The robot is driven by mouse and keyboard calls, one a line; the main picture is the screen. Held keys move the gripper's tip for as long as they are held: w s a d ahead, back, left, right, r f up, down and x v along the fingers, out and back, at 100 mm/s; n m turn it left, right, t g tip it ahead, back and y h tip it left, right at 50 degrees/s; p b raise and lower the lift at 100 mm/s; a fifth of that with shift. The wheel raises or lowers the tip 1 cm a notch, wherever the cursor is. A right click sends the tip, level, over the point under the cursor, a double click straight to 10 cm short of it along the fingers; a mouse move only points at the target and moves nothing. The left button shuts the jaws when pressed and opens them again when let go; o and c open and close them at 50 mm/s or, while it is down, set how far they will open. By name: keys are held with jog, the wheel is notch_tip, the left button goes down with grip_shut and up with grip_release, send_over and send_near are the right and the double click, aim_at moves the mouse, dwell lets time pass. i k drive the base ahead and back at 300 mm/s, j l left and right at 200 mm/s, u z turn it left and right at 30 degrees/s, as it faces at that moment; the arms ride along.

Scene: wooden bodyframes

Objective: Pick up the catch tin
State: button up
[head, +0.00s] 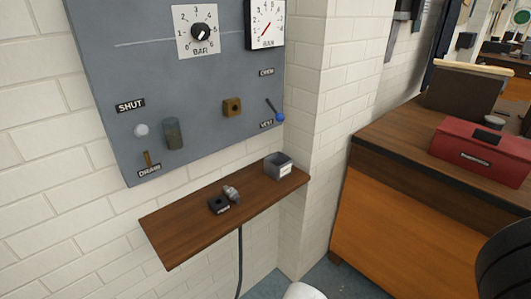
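A small grey open-topped tin (272,170) with a white label stands upright at the right end of the narrow wooden wall shelf (180,232). I take it for the catch tin, but its label is too small to read. Its inside looks dark, and I cannot tell whether anything is in it. My gripper is not clearly in view, so nothing is seen touching the tin.
A black block (219,204) and a metal fitting (232,194) sit mid-shelf. A wooden bench (420,150) with a red toolbox (482,152) is at right. A dark hose (240,262) hangs below the shelf.

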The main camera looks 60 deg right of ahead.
aim_at(278, 165)
jog(key=z, duration=1.15)
